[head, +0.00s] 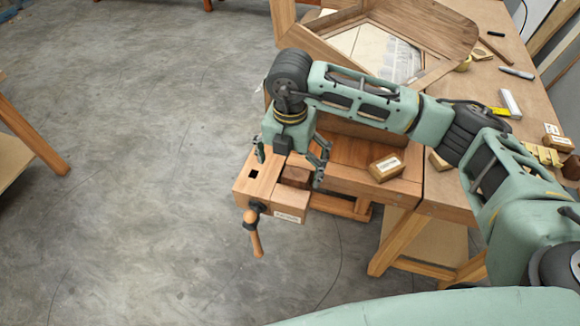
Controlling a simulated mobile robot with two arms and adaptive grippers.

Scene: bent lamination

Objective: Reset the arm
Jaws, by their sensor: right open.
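My right arm reaches in from the right side of the head view, over the workbench. Its right gripper (291,168) points down above the wooden vise (262,188) at the bench's near left corner. The fingers are spread apart, and I see nothing held between them. A dark wooden block (297,176) shows in the vise area just below the gripper. Whether a finger touches the vise or block I cannot tell. My left gripper is not in view.
A small labelled wood block (384,168) lies on the bench right of the gripper. A wooden frame with a pane (375,52) stands behind the arm. Tools and small blocks, including a yellow-and-white square (509,104), lie at right. The floor (120,180) at left is clear.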

